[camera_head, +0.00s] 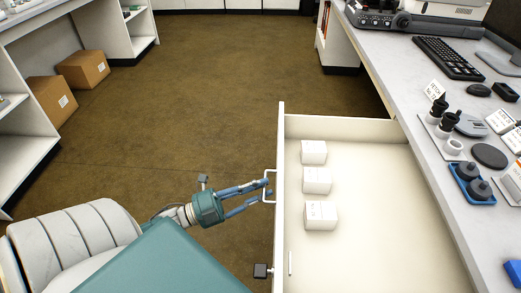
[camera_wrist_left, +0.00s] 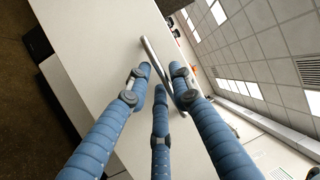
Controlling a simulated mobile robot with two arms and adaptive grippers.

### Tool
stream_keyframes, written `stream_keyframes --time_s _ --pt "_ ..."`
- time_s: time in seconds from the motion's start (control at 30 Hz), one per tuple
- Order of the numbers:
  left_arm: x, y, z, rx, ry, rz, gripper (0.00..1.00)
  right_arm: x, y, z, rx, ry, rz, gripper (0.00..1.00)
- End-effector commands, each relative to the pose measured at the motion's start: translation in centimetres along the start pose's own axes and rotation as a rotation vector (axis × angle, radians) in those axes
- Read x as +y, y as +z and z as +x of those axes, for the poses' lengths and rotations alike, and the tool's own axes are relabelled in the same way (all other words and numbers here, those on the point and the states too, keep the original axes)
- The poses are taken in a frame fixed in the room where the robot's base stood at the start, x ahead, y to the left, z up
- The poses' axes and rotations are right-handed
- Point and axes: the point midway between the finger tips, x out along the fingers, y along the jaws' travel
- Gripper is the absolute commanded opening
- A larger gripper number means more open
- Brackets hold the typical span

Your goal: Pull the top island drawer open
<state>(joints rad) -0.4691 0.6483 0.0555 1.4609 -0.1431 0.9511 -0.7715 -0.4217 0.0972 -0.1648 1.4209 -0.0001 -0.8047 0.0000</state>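The top island drawer (camera_head: 380,215) stands pulled far out from under the counter, its inside in full view in the head view. Its front panel (camera_head: 280,150) faces left and carries a pale bar handle (camera_head: 268,172). My left gripper (camera_head: 262,192) is at this handle. In the left wrist view, the metal handle bar (camera_wrist_left: 151,50) runs between the blue fingers of my left gripper (camera_wrist_left: 162,78), which are closed in around it. The exact finger contact is partly hidden. My right gripper is not in view.
Several small white boxes (camera_head: 317,181) lie in the drawer. The island counter (camera_head: 405,100) on the right holds a keyboard (camera_head: 447,58) and small instruments. Brown cartons (camera_head: 53,100) sit by the left shelves. The floor (camera_head: 205,85) between is clear.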

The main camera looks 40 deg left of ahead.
Motion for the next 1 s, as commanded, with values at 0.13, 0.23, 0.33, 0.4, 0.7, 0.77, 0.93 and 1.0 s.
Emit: stream_keyframes --time_s 0.13,0.23,0.33,0.4,0.7,0.77,0.93,1.0 --pt "0.0 0.0 0.0 0.000 -0.001 0.000 0.33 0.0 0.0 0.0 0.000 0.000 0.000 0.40" --pt "0.0 0.0 0.0 0.000 -0.001 0.000 0.33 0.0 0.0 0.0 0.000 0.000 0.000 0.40" --pt "0.0 0.0 -0.1 0.000 -0.001 0.000 0.33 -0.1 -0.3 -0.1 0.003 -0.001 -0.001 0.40" --pt "0.0 0.0 -0.6 -0.001 0.000 -0.001 0.33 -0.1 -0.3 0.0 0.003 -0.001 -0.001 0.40" --pt "0.1 0.0 -6.3 -0.003 0.003 -0.002 0.33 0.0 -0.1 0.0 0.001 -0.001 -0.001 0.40" --pt "0.1 0.0 -7.6 -0.003 0.003 -0.002 0.33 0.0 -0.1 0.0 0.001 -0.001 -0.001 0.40" --pt "0.1 0.0 -10.4 -0.002 0.002 -0.001 0.33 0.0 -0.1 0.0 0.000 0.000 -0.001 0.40" --pt "0.1 0.0 -11.2 -0.002 0.002 -0.001 0.33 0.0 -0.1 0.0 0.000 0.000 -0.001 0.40"
